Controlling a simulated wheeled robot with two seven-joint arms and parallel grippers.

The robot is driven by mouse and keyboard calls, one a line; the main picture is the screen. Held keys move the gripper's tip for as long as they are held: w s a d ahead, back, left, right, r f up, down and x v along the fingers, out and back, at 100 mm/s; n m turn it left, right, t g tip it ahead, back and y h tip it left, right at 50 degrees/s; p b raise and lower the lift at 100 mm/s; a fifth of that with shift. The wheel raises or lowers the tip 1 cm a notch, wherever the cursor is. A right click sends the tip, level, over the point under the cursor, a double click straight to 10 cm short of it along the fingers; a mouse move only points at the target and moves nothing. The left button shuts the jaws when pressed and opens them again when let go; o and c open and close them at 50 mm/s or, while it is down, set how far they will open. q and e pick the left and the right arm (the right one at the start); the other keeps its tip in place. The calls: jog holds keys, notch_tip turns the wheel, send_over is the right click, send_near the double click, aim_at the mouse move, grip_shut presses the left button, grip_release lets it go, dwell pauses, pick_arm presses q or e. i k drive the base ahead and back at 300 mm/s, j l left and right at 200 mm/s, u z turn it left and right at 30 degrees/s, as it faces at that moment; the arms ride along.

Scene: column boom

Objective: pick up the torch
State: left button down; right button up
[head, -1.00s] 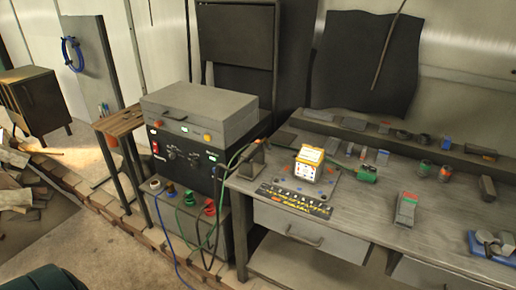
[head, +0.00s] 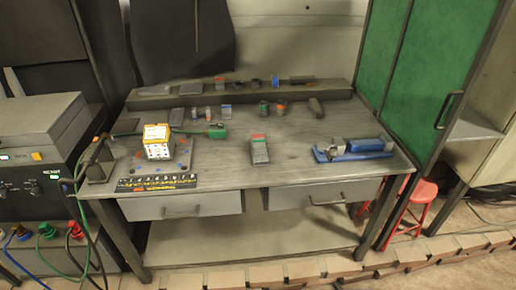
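No thing in the head view is clearly a torch. A green tool with a dark tip (head: 217,131) lies on the workbench (head: 215,172), left of its middle, with a green cable running left from it. A dark angled piece (head: 98,165) stands at the bench's left end; it is too small to tell what it is. Neither of my grippers is in view.
A yellow-and-white box (head: 156,142) stands on the bench's left part. A grey device with a red top (head: 259,150) and a blue vise-like tool (head: 352,150) lie farther right. A red stool (head: 415,205) stands right of the bench. Cables hang at the left.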

aim_at(92, 154)
jog(key=i+l+u, duration=0.1)
jog(key=i+u, duration=0.3)
jog(key=i+l+u, duration=0.25)
jog(key=i+u, duration=0.15)
jog(key=i, duration=0.1)
